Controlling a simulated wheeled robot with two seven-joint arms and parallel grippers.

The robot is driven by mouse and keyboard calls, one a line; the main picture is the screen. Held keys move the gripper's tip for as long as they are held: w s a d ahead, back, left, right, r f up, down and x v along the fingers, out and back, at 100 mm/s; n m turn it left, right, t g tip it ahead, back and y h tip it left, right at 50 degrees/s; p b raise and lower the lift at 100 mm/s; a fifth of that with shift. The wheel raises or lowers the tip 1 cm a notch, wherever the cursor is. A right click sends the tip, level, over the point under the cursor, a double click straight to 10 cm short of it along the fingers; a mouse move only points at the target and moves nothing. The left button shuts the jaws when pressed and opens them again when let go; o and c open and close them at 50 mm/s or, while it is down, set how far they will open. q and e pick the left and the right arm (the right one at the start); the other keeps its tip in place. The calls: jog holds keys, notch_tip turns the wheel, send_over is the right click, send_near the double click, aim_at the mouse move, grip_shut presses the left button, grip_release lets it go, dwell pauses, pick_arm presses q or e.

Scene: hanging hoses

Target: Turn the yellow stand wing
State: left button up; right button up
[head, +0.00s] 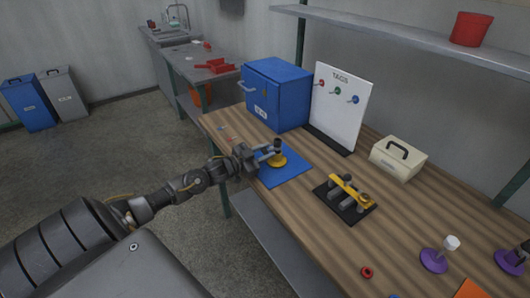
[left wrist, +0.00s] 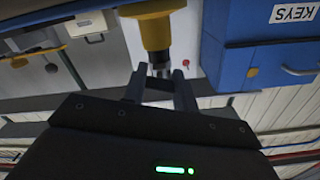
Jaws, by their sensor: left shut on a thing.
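The yellow stand (head: 278,161) is upright on a blue mat (head: 290,176), with a dark top. My left gripper (head: 271,151) reaches it from the left and is shut at that dark top. In the left wrist view, which is upside down, the yellow stand (left wrist: 156,28) is close to the lens. The fingers (left wrist: 160,78) close on a small dark part at its end, likely the wing. The fingers partly hide that part, so its angle is hard to tell. My right gripper is not in view.
A blue cabinet (head: 278,93) and a white tags board (head: 338,105) stand behind the mat. A black rack with a yellow bar (head: 350,190), a cream box (head: 398,158) and purple stands (head: 434,261) are to the right. Bare wood lies between them.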

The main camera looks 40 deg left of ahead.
pick_arm(q)
jog(key=m+b, duration=0.1)
jog(key=m, duration=0.3)
jog(key=shift+f+m, duration=0.1)
jog(key=shift+m, duration=0.2)
jog(key=m+b, duration=0.1)
jog(key=m, duration=0.2)
jog(key=shift+m+b, duration=0.3)
jog(key=shift+m, duration=0.6)
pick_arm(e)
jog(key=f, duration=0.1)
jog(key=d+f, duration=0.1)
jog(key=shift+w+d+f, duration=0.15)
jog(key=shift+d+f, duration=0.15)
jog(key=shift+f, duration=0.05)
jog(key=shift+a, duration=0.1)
